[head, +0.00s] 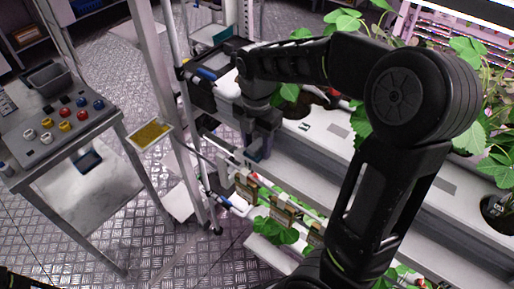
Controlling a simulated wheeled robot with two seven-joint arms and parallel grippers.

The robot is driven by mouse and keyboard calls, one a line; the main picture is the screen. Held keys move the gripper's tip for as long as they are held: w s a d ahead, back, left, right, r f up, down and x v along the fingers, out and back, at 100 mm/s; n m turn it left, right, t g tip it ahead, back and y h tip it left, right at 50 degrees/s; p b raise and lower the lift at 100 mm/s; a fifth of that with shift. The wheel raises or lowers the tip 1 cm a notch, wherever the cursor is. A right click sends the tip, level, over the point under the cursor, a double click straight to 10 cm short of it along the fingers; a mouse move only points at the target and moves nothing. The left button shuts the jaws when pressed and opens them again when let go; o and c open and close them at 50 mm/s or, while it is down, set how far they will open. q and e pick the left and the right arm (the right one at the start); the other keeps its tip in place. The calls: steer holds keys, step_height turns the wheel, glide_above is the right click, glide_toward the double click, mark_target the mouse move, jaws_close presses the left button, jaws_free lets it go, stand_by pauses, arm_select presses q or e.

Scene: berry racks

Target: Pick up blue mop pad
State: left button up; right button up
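I cannot single out the blue mop pad with certainty. A small blue item (207,73) lies at the black tray at the left end of the upper rack shelf. Another small blue item (224,199) shows low at the rack's left end. My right gripper (258,152) points down at the front edge of the white rack shelf, right of and below the black tray. Something dark bluish shows at its fingertips; whether it is held or part of the fingers is unclear. My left gripper is out of view.
A grey metal cart (70,128) with coloured knobs and a grey bin (50,79) stands at the left. A yellow pad-like plate (150,134) sits between cart and rack. Strawberry plants (348,20) fill the rack at the right.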

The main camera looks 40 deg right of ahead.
mark_target(257, 144)
jaws_close()
steer(key=shift+r, duration=0.15)
steer(key=shift+r, duration=0.55)
step_height(257, 144, up, 2)
steer(key=shift+r+b, duration=0.1)
steer(key=shift+b, duration=0.2)
steer(key=w+a+b, duration=0.1)
steer(key=w+a, duration=1.1)
steer(key=a, duration=0.1)
steer(key=shift+w, duration=0.25)
